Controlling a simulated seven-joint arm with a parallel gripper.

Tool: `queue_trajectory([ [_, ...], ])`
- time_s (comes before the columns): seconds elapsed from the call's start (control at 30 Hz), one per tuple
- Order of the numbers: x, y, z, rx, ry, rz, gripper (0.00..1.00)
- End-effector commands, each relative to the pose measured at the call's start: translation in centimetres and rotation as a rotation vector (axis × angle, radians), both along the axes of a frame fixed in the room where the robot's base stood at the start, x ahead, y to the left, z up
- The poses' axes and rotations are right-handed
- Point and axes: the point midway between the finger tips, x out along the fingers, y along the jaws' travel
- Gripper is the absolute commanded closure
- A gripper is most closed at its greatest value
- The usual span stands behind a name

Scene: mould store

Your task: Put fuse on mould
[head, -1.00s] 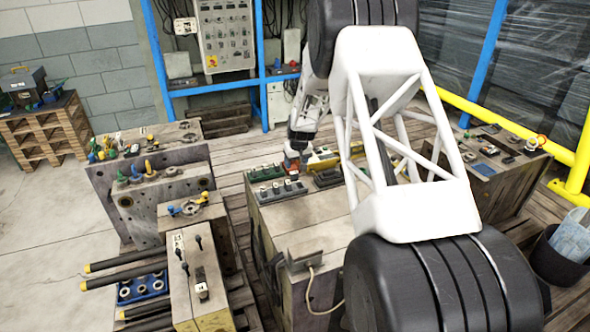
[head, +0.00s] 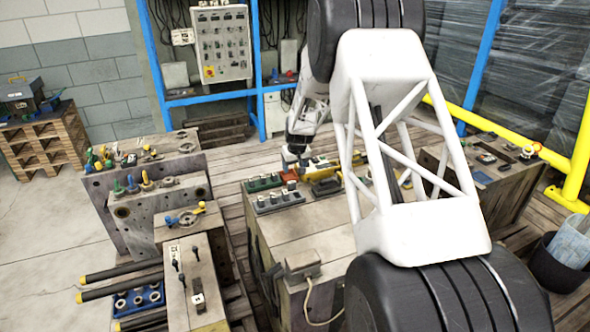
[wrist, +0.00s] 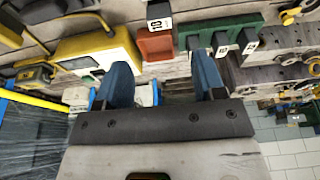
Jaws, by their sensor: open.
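My gripper (wrist: 161,85) is open, with two blue fingers and nothing between them. In the head view my gripper (head: 291,160) is above the far end of the central block's top. In the wrist view a fuse-like piece labelled 10 (wrist: 158,18) is on an orange-red holder (wrist: 155,44), just beyond the fingertips. That holder also shows in the head view (head: 289,174). More labelled pieces (wrist: 222,51) are on the green holder (wrist: 205,32) beside it. Heavy mould-like blocks (head: 160,205) stand at left; I cannot tell which is the task's mould.
The central block (head: 300,240) has a bare near top and a grey box with a cable (head: 302,263). A dark holder of pieces (head: 275,200) and yellow items (head: 325,186) are near my gripper. Bars (head: 120,273) jut out at left. A yellow rail (head: 490,135) is at right.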

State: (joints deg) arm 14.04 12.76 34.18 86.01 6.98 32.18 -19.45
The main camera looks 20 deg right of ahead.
Motion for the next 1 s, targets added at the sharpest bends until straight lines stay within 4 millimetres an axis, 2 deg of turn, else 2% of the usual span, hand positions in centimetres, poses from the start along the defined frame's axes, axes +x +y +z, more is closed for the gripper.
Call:
queue_trajectory([
  [0.13,-0.3,0.3,0.6,0.0,-0.001,0.001,0.37],
  [0.27,-1.2,1.0,2.2,0.0,-0.001,0.002,0.37],
  [0.47,-4.2,3.2,6.6,0.003,0.0,0.002,0.37],
  [0.7,-10.0,6.7,12.8,0.005,0.006,0.004,0.37],
  [1.0,-18.4,10.7,19.1,0.007,0.014,0.003,0.37],
])
